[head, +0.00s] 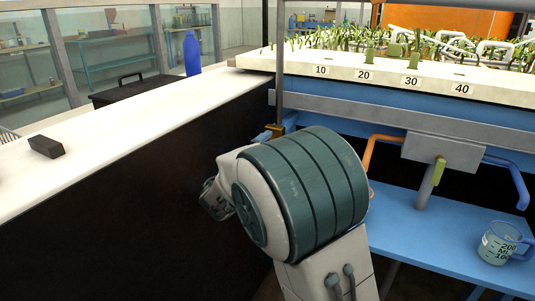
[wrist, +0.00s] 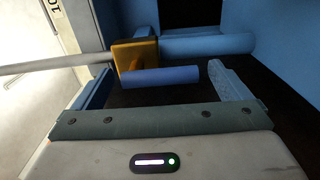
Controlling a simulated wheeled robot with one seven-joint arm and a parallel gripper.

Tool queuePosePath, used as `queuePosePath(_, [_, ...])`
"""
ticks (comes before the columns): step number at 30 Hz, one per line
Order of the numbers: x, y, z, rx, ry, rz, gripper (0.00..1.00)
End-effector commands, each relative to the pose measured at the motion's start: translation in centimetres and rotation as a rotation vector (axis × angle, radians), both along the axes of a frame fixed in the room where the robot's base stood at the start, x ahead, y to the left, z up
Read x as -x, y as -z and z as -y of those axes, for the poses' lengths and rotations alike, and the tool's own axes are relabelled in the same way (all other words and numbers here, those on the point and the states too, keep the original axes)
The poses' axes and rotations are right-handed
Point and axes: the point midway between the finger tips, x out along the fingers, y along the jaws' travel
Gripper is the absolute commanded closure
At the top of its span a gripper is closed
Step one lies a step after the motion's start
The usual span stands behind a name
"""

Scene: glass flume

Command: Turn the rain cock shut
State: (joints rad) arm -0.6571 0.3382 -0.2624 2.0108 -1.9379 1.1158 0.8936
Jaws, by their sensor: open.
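A brass cock body (wrist: 136,56) sits on a pipe, with a thin grey pipe to its left and a thicker blue pipe (wrist: 205,45) to its right. Its blue lever (wrist: 160,77) points right, roughly parallel to the pipe. My gripper (wrist: 160,70) is open, one finger on each side of the lever, with a gap visible at the lever's right end. I cannot tell whether the left finger touches anything. In the head view the brass body (head: 275,131) and part of the lever (head: 262,136) show beyond my arm, which hides my fingers.
A white-topped bench (head: 120,125) with a dark side runs along the left, bearing a black block (head: 46,146). The planted flume bed (head: 400,72) is at the back right. A measuring jug (head: 499,243) stands on the blue shelf.

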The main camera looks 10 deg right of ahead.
Motion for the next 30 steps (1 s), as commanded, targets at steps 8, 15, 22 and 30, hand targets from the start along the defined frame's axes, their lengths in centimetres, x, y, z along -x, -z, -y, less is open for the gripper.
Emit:
queuePosePath(8, [5.2, -0.3, -3.6, -0.001, -0.005, 0.0, 0.04])
queuePosePath(15, [8.9, -0.2, -6.0, -0.001, -0.002, 0.0, 0.04])
queuePosePath(22, [10.3, -0.1, -6.8, -0.001, 0.0, 0.0, 0.04])
queuePosePath(30, [10.3, 0.0, -6.8, -0.001, 0.0, 0.001, 0.04])
